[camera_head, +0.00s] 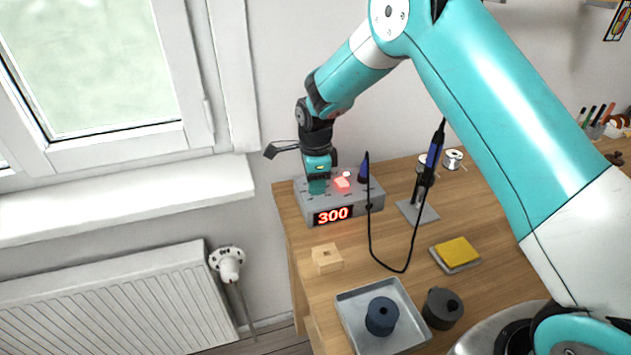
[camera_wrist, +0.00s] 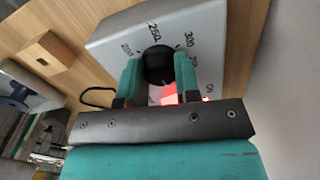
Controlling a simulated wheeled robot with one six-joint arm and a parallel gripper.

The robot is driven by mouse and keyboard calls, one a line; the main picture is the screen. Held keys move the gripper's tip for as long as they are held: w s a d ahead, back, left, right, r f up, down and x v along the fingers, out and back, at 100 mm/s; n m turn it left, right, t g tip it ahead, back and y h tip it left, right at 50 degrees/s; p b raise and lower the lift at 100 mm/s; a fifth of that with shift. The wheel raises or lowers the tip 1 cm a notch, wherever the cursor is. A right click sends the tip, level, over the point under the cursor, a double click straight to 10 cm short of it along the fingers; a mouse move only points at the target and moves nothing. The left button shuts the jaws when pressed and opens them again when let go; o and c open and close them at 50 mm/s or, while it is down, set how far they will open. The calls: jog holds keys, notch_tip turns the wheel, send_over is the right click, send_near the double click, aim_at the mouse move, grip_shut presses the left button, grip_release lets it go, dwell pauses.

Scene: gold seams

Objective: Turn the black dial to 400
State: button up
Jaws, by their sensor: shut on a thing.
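The grey station box (camera_head: 362,207) sits at the back left of the wooden table, with a red display (camera_head: 333,215) reading 300. The black dial (camera_wrist: 158,65) is on its top face, with printed marks 200, 250 and 300 around it in the wrist view; other marks are partly hidden. My gripper (camera_head: 317,186) comes down onto the box from above. Its two teal fingers (camera_wrist: 158,78) stand on either side of the dial and are shut on it. In the head view the fingers hide the dial. A lit red switch (camera_head: 342,184) is beside my gripper.
In front are a wooden block (camera_head: 326,260), a metal tray (camera_head: 347,312) holding a dark spool, a dark pot (camera_head: 442,309) and a yellow sponge (camera_head: 457,251).

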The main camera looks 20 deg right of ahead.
dwell(0.4)
jog(key=o, duration=0.9)
jog(key=shift+r, duration=0.15)
notch_tip(320, 180, up, 17)
jog(key=shift+r+b, duration=0.1)
jog(key=shift+b, duration=0.85)
jog(key=s+a+n+y, duration=0.1)
jog(key=s+n, duration=0.8)
jog(key=s, duration=0.2)
jog(key=s+a+r+n+y, duration=0.1)
jog(key=s+a+n, duration=0.1)
jog(key=s+n, duration=0.7)
jog(key=s+a+r+n+y, duration=0.1)
jog(key=s+n+y, duration=0.1)
jog(key=s+n, duration=0.6)
jog(key=shift+s+a+n, duration=0.15)
jog(key=shift+s+n, duration=0.05)
jog(key=shift+s, duration=1.35)
jog(key=shift+s+a+n, duration=0.1)
jog(key=shift+s+n, duration=0.1)
jog(key=shift+s, duration=1.35)
